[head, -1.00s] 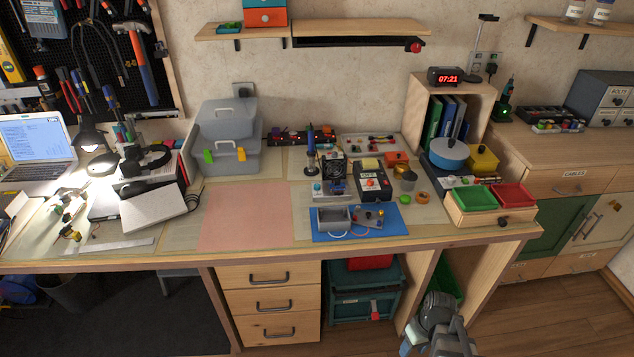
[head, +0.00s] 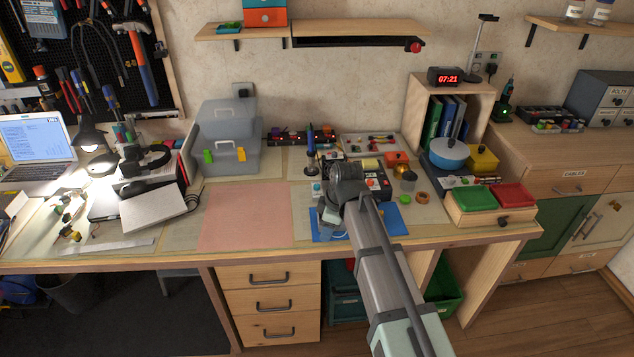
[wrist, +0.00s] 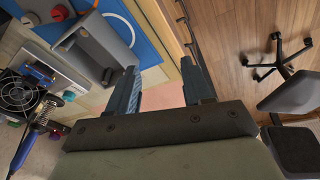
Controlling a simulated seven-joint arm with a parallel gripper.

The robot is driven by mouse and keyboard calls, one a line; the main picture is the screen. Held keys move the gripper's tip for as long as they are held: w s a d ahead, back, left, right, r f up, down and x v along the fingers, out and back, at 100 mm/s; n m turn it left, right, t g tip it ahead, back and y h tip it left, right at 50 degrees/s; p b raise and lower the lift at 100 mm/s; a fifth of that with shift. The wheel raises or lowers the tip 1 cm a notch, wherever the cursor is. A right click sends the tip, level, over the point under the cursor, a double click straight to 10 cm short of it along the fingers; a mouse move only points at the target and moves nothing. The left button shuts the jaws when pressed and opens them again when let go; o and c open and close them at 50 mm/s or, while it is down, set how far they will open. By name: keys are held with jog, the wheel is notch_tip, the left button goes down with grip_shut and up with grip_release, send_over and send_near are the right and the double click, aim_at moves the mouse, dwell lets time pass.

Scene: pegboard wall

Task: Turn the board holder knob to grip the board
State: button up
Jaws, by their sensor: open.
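My gripper (wrist: 162,84) is open and empty in the wrist view, its two dark fingers apart above the bench, with part of the pink mat between them. To the left of the fingers is a grey holder-like bar (wrist: 72,72) with a blue connector piece (wrist: 40,73) at it, which looks like the board holder and board. In the head view my wrist (head: 348,183) covers most of this spot, and the fingertips are hidden there.
A grey open box (wrist: 92,48) with a white cable loop lies on the blue mat (wrist: 140,30), close to the left finger. A black fan (wrist: 17,93) and a soldering iron (wrist: 38,125) stand beyond the bar. The pink mat (head: 245,215) is clear.

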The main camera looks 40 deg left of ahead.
aim_at(317, 185)
jog(key=w+a+r+n+h, duration=0.1)
jog(key=w+a+r+n, duration=0.3)
jog(key=w+a, duration=0.45)
jog(key=w+a+r+n+h, duration=0.2)
jog(key=w+a+r+n, duration=0.1)
jog(key=w+a+r, duration=0.45)
jog(key=f, duration=0.5)
jog(key=a+f, duration=0.1)
jog(key=f, duration=0.9)
jog(key=shift+w+a+f, duration=0.1)
jog(key=shift+w+a, duration=0.15)
jog(key=shift+a, duration=0.15)
grip_shut()
